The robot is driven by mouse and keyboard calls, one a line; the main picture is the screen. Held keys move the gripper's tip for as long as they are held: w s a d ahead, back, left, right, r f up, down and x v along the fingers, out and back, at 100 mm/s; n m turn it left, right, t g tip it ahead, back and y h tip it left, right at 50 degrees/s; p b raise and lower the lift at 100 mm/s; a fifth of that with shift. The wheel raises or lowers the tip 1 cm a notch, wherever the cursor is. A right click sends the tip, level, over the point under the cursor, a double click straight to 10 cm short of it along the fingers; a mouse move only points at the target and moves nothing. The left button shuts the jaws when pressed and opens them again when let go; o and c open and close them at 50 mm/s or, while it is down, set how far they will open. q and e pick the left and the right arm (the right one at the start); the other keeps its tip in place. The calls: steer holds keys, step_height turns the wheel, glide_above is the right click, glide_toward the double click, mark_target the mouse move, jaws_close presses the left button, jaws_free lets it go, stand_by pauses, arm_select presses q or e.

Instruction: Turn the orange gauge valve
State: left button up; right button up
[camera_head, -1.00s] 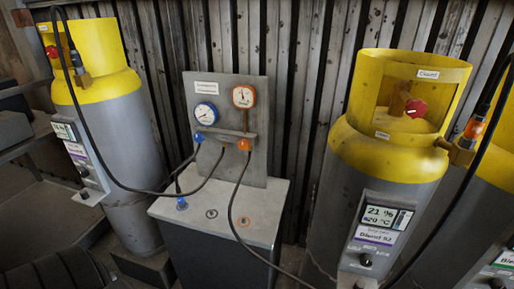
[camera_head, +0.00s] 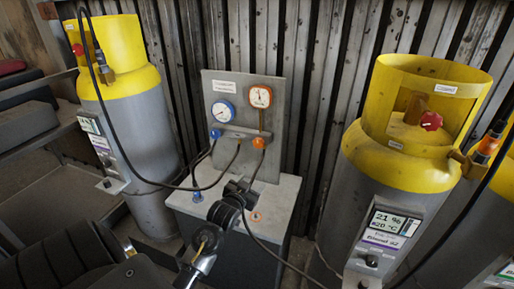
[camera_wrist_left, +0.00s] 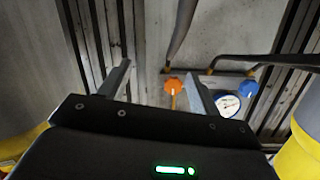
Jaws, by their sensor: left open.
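The orange gauge valve (camera_head: 259,142) is a small knob on the grey manifold panel (camera_head: 285,110), below the orange-rimmed gauge (camera_head: 260,96). A hose runs down from the panel beside it. My left gripper (camera_head: 240,186) is below and in front of the valve, apart from it. In the left wrist view the two fingers (camera_wrist_left: 158,70) are spread and empty. The orange valve (camera_wrist_left: 173,87) shows in the gap between them, nearer the right finger, with the panel beyond. The scene appears upside down there. My right gripper is not in view.
A blue valve (camera_head: 215,133) and blue-rimmed gauge (camera_head: 223,111) sit left of the orange valve. Black hoses (camera_head: 262,243) hang in front of the grey cabinet (camera_head: 285,200). Yellow-topped cylinders stand left (camera_head: 125,60) and right (camera_head: 405,160). A corrugated wall is behind.

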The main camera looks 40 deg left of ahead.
arm_select(q)
steer(key=t+y, duration=0.1)
steer(key=t, duration=0.1)
glide_toward(258, 145)
steer(key=shift+n, duration=0.3)
steer(key=p+x, duration=0.1)
steer(key=x, duration=0.3)
steer(key=p+x, duration=0.1)
steer(key=x, duration=0.3)
steer(key=shift+r+p, duration=0.2)
steer(key=shift+p, duration=0.15)
steer(key=shift+w+a+f, duration=0.1)
steer(key=shift+w+a, duration=0.1)
steer(key=shift+w, duration=0.3)
steer(key=shift+c, duration=0.4)
steer(key=c, duration=0.9)
